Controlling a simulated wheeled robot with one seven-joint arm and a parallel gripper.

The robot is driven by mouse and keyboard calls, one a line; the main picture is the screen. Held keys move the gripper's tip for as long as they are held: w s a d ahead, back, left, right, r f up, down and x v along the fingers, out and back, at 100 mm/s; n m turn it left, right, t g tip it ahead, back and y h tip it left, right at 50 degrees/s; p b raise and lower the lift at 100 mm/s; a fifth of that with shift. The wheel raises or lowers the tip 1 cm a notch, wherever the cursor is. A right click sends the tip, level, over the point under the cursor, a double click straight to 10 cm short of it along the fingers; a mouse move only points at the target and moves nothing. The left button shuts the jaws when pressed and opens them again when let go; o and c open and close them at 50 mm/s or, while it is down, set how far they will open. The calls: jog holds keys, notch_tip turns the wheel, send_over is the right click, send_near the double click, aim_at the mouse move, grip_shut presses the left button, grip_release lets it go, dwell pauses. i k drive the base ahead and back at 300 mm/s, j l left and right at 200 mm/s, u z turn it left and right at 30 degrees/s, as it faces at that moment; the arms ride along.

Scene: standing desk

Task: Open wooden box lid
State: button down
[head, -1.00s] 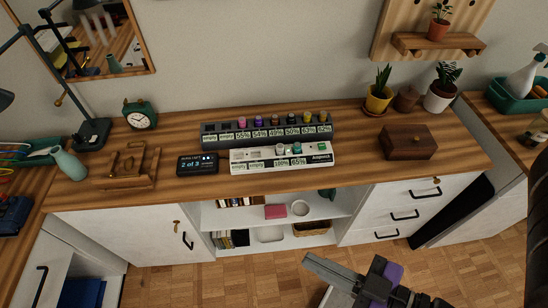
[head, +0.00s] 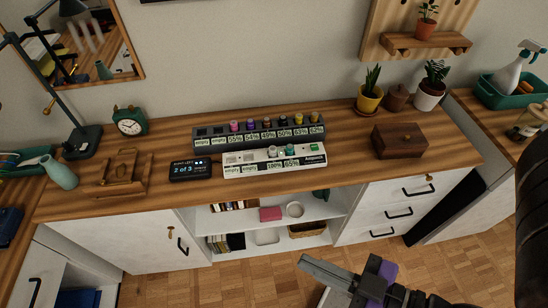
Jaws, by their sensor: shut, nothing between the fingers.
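The wooden box (head: 399,141) is dark brown and sits on the right part of the desk top (head: 345,170), near the front edge. Its lid is closed, and a small clasp shows on its front. My gripper (head: 303,262) is low in front of the desk, at the bottom of the head view, well below and to the left of the box. Its fingers are together with nothing between them. It touches neither the box nor the desk.
A dark rack (head: 262,133) and a white charging station (head: 275,160) stand left of the box. Potted plants (head: 369,92) stand behind it. A wall shelf (head: 425,42) hangs above. The desk top just left of the box is clear.

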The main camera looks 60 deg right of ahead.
aim_at(401, 135)
jog(key=z, duration=1.85)
